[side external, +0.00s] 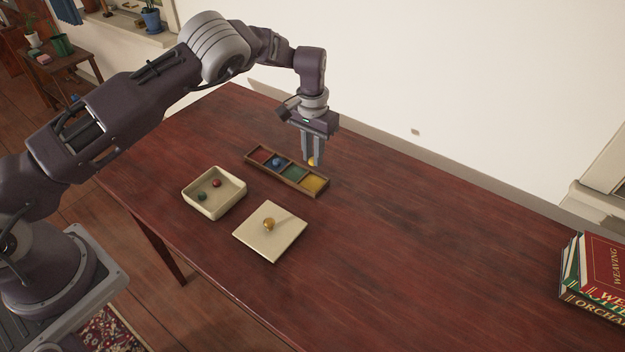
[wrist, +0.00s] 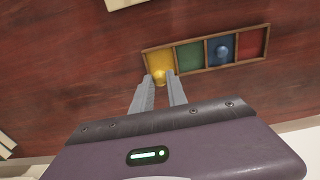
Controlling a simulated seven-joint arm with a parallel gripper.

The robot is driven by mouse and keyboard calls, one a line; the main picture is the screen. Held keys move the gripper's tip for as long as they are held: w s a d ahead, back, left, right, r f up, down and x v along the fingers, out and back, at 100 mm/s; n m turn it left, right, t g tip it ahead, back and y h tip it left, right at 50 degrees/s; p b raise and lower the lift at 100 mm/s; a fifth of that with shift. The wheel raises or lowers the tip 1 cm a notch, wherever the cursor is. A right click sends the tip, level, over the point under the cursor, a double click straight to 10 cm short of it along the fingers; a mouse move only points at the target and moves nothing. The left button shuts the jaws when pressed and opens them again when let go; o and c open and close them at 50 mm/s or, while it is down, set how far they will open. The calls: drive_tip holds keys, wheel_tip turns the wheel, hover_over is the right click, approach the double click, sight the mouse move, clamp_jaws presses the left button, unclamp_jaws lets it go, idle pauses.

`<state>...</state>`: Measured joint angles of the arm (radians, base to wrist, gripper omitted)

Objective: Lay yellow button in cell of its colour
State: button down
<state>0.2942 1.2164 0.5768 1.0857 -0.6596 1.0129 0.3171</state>
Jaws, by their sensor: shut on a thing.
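The yellow button (side external: 311,162) is held between the fingertips of my gripper (side external: 311,158), which is shut on it. In the wrist view the yellow button (wrist: 159,76) shows between the fingertips (wrist: 162,77), in line with the yellow cell. The wooden sorting tray (side external: 262,170) has a row of red, blue, green and yellow cells. The yellow cell (side external: 313,184) holds nothing that I can see; in the side view my gripper is above and behind it. A blue button (side external: 277,162) lies in the blue cell. The gap between button and tray is hard to judge.
A cream open box (side external: 190,202) with a red button (side external: 216,183) and a green button (side external: 202,196) stands left of a cream lid with a round knob (side external: 275,247). Books (side external: 596,270) lie at the far right. The table's right half is mostly clear.

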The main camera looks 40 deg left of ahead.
sight(313, 183)
wheel_tip(313, 183, down, 7)
drive_tip(key=shift+a+f, duration=0.1)
drive_tip(key=shift+f, duration=0.1)
drive_tip(key=c, duration=1.6)
unclamp_jaws()
drive_tip(key=shift+f, duration=0.1)
wheel_tip(313, 183, up, 12)
drive_tip(key=shift+r, duration=0.25)
